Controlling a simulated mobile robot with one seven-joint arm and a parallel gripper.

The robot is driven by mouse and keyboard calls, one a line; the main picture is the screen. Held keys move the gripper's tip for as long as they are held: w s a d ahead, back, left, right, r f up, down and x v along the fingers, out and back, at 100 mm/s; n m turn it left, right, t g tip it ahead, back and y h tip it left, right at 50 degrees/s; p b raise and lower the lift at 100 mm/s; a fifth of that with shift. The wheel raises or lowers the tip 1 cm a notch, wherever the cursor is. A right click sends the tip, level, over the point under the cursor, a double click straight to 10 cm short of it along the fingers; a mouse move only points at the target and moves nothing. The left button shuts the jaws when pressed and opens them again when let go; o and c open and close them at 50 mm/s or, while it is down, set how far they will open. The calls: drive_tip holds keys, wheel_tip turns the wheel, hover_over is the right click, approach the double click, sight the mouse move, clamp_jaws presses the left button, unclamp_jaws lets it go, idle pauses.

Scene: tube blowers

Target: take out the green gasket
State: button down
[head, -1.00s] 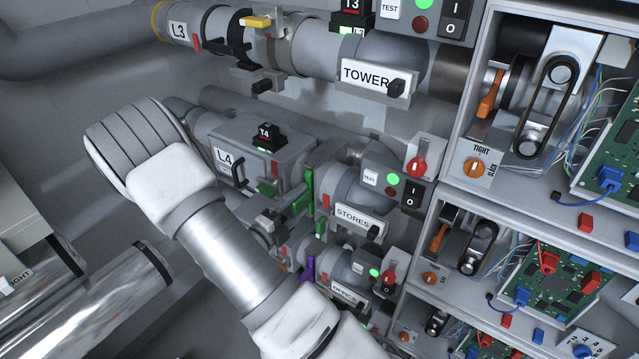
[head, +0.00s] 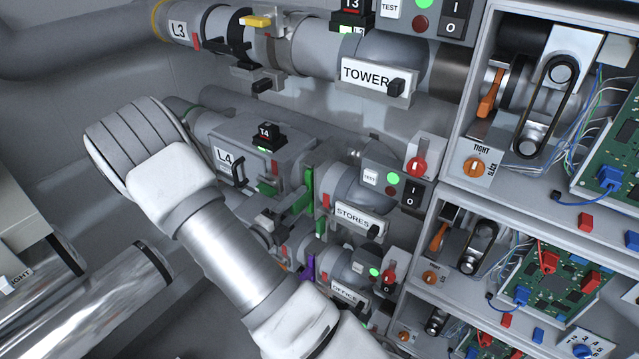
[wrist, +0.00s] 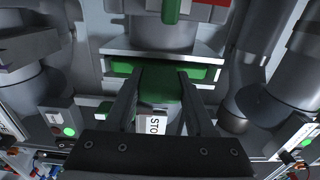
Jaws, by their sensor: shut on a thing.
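The green gasket (head: 308,188) is a flat upright plate at the joint between the L4 housing (head: 232,150) and the STORES blower pipe (head: 338,187). In the wrist view the gasket (wrist: 160,86) shows as a green bar across the joint, with a green part between my fingers. My gripper (wrist: 162,76) is shut on that part, one finger on each side. The gasket still sits in the gap between the pale flanges. In the head view my gripper is hidden behind my arm.
The TOWER pipe (head: 312,45) runs above, and the OFFICE blower (head: 338,268) with a purple piece (head: 308,267) lies below. Shelves with circuit boards (head: 612,150) stand at the right. A shiny pipe (head: 95,305) lies at lower left.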

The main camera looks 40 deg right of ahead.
sight(292, 209)
drive_tip(key=shift+r+p, duration=0.1)
drive_tip(key=shift+p, duration=0.25)
drive_tip(key=shift+a, duration=0.1)
drive_tip(key=shift+p+v, duration=0.65)
drive_tip(key=shift+v, duration=0.8)
drive_tip(key=shift+s+a, duration=0.15)
drive_tip(key=shift+a, duration=0.2)
drive_tip(key=p+v, duration=0.1)
drive_tip(key=v, duration=0.6)
drive_tip(key=shift+p, duration=0.35)
drive_tip(key=shift+a, duration=0.1)
